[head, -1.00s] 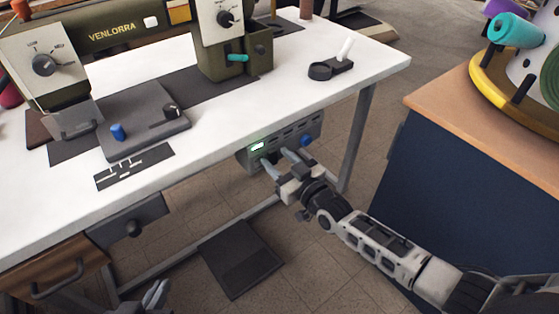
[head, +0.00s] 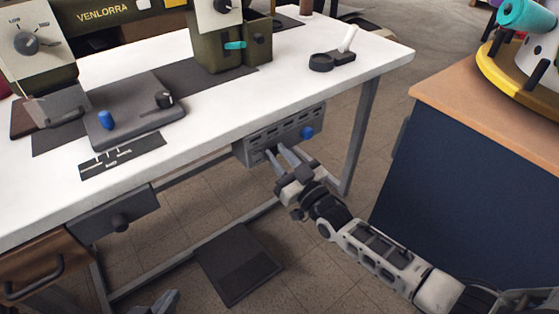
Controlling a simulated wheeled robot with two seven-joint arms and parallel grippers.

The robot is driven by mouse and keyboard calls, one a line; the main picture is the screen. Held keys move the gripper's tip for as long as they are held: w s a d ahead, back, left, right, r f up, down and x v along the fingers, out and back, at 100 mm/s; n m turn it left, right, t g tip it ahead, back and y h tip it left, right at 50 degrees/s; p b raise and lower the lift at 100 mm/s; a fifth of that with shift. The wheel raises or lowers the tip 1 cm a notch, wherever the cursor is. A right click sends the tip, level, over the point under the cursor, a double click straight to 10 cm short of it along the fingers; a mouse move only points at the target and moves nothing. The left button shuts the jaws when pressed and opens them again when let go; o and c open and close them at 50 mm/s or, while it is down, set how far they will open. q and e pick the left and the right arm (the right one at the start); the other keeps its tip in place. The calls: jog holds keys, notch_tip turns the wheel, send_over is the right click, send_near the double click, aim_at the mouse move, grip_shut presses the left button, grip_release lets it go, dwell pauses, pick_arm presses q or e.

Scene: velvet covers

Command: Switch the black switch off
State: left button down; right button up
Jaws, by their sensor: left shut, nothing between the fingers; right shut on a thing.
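The grey control box (head: 296,130) hangs under the front edge of the white table, with a slotted face and a blue knob (head: 307,132). My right gripper (head: 276,152) reaches up to the lower left part of its face and is shut on the black switch. The fingers mostly hide the switch, so its exact position is hard to see. No lit green lamp shows on the box. My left gripper (head: 166,302) is at the bottom edge of the view, partly cut off, shut and empty, well away from the box.
A sewing machine (head: 225,45) stands on the white table (head: 225,110). A grey drawer (head: 115,215) hangs under the table at the left. A dark pedal (head: 238,262) lies on the floor. A dark blue cabinet (head: 465,185) stands at the right.

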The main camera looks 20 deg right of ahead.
jog(key=o, duration=1)
pick_arm(q)
jog(key=shift+r, duration=0.1)
pick_arm(e)
jog(key=shift+s, duration=0.15)
pick_arm(q)
jog(key=r, duration=0.1)
jog(key=r+p, duration=0.1)
jog(key=shift+a+r+t, duration=0.3)
jog(key=shift+t, duration=0.1)
pick_arm(e)
jog(key=v, duration=1.5)
jog(key=shift+s+d, duration=0.2)
jog(key=shift+s, duration=0.15)
pick_arm(q)
jog(key=shift+r+p, duration=0.1)
jog(key=shift+p, duration=0.2)
pick_arm(e)
jog(key=shift+a, duration=0.1)
